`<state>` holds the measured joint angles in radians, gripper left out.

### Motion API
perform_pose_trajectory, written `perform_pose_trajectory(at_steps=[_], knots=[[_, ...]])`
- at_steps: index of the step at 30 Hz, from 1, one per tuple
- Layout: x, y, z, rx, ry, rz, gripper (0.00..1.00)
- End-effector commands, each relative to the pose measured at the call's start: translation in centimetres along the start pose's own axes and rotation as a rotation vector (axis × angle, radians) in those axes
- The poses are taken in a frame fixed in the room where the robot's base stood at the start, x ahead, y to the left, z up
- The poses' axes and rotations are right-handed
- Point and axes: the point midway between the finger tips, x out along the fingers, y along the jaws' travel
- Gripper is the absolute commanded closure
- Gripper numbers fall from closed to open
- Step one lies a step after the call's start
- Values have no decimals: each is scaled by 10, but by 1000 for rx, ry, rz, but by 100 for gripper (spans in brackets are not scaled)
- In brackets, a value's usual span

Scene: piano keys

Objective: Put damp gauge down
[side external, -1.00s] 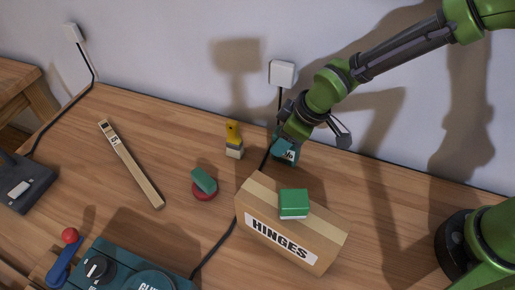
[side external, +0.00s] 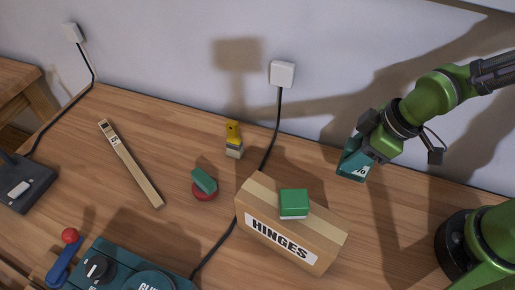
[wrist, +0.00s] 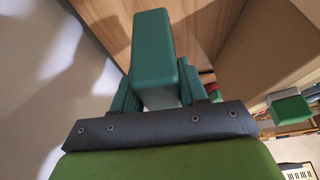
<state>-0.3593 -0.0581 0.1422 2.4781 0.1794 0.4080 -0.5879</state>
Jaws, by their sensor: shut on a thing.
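The damp gauge, a teal block with a "%" mark (side external: 354,170), is at the back of the bench, right of the hinges box and near the wall. My gripper (side external: 362,156) is shut on it from above. In the wrist view the teal gauge (wrist: 153,45) sits between the two teal fingers of my gripper (wrist: 157,92). I cannot tell whether the gauge's lower end touches the bench.
A cardboard box labelled HINGES (side external: 290,232) with a green-and-white block (side external: 293,204) on top stands left of my gripper. A yellow-handled brush (side external: 234,140), a red-and-teal item (side external: 204,185) and a wooden stick (side external: 131,163) lie farther left. Bare bench shows right of the box.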

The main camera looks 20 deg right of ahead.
Motion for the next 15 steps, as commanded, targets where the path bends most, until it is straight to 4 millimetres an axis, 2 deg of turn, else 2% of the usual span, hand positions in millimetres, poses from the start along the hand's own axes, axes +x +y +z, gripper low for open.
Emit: perform_pose_trajectory(at_steps=[5,15], knots=[[-13,17,-16,-33,4,-15,91],[23,20,-2,-42,2,-21,91]])
